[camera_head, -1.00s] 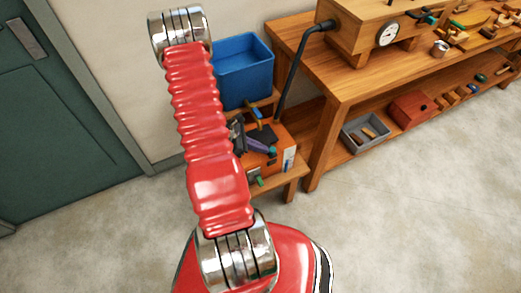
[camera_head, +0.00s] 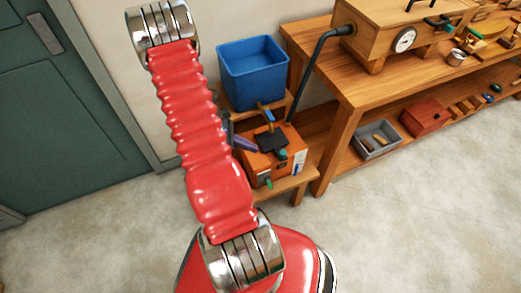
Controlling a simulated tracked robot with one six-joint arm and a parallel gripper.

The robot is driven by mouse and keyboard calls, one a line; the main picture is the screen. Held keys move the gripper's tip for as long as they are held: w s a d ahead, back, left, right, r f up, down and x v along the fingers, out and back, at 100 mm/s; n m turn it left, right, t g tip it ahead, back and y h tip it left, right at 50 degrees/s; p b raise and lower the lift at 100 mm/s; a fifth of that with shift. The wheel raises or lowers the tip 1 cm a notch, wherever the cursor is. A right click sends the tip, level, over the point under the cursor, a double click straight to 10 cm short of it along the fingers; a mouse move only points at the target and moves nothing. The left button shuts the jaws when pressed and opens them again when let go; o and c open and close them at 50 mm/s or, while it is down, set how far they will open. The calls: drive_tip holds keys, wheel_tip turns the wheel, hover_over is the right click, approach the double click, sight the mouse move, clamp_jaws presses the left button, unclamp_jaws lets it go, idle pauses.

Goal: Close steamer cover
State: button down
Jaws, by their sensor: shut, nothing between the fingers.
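The steamer looks to be the orange unit (camera_head: 258,170), on a low wooden stand left of the workbench. A dark square patch (camera_head: 272,141) lies on its top. I cannot tell whether this is the cover or an opening. A blue piece (camera_head: 268,115) sticks up behind the patch, and green parts show at the unit's front. My gripper (camera_head: 245,144), dark with purplish fingers, is just left of the dark patch, shut and empty. It is partly hidden behind my red arm. I cannot tell whether it touches the unit.
A blue bin (camera_head: 252,75) stands behind the unit. A black hose (camera_head: 308,75) rises beside it to a wooden box with a gauge (camera_head: 404,39) on the workbench (camera_head: 345,82). The front floor is clear.

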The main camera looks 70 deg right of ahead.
drive_tip(key=v, duration=0.4)
idle(0.8)
drive_tip(key=w+a+r+m+t+y, duration=0.1)
drive_tip(key=w+a+r+m+t, duration=0.4)
drive_tip(key=a+r, duration=0.6)
drive_tip(key=w+a+r+m+t+y, duration=0.1)
drive_tip(key=w+a+r+m+t, duration=0.15)
drive_tip(key=w+a+r, duration=0.75)
drive_tip(key=s+a+r+n+t, duration=0.1)
drive_tip(key=a+r+t, duration=0.2)
drive_tip(key=a+r, duration=0.4)
drive_tip(key=s+a+r+n+t+y, duration=0.1)
drive_tip(key=a+r+t, duration=0.3)
drive_tip(key=a, duration=0.9)
wheel_tip(320, 180, up, 3)
drive_tip(key=shift+s+a+r+n+y, duration=0.1)
drive_tip(key=shift+s+a+n+y, duration=0.15)
drive_tip(key=shift+n, duration=0.3)
